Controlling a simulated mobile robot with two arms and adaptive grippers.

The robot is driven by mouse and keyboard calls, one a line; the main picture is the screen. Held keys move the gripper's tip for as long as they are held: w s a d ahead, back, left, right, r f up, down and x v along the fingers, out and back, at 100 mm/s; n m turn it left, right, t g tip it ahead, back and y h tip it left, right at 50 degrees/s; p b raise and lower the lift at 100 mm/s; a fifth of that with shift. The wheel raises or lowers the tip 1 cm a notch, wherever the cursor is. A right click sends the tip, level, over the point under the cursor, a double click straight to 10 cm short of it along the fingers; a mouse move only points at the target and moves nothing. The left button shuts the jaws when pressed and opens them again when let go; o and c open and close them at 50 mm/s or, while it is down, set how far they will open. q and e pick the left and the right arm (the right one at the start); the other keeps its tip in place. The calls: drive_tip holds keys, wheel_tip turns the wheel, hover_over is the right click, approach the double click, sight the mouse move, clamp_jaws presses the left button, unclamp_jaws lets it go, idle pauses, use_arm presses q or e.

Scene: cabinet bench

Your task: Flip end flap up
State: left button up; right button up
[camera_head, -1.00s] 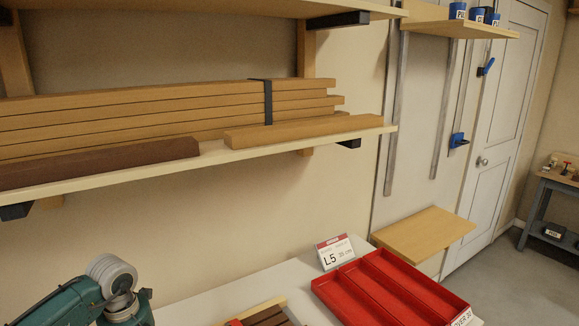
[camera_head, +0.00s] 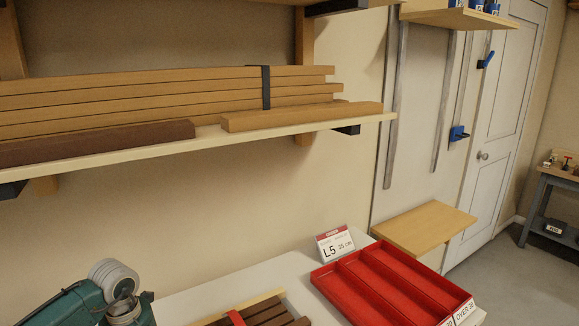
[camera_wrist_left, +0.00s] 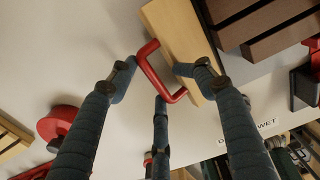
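A pale wood piece (camera_wrist_left: 180,32) with a red U-shaped handle (camera_wrist_left: 147,68) shows in the left wrist view. My left gripper (camera_wrist_left: 155,80) is open, its blue-grey fingers spread around the handle without visibly closing on it. In the head view the red part (camera_head: 235,318) and pale wood strip (camera_head: 250,299) sit at the bottom edge, beside brown boards (camera_head: 265,315). A flat wood panel (camera_head: 425,229) lies level beyond the bench's right end. I cannot tell for certain which piece is the end flap. My right gripper is not in view.
A red compartment tray (camera_head: 335,290) and an "L5" sign card (camera_head: 335,243) stand on the white bench (camera_head: 215,287). A shelf with long boards (camera_head: 150,100) hangs above. A red round part (camera_wrist_left: 60,122) lies left of my fingers. A door (camera_head: 490,130) is at the right.

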use_arm(q)
drive_tip(key=shift+o, duration=0.6)
drive_tip(key=shift+s+a+f, duration=0.25)
drive_tip(key=shift+s, duration=0.1)
drive_tip(key=shift+w+d+r, duration=0.15)
drive_tip(key=shift+d+r, duration=0.05)
drive_tip(key=shift+r, duration=0.15)
drive_tip(key=shift+c, duration=1.1)
drive_tip(key=shift+c, duration=0.3)
drive_tip(key=shift+r+p, duration=0.1)
drive_tip(key=shift+p, duration=0.2)
drive_tip(key=shift+w+r, duration=0.1)
wheel_tip(320, 180, up, 9)
drive_tip(key=p, duration=0.5)
drive_tip(key=shift+p, duration=0.35)
drive_tip(key=shift+d, duration=0.1)
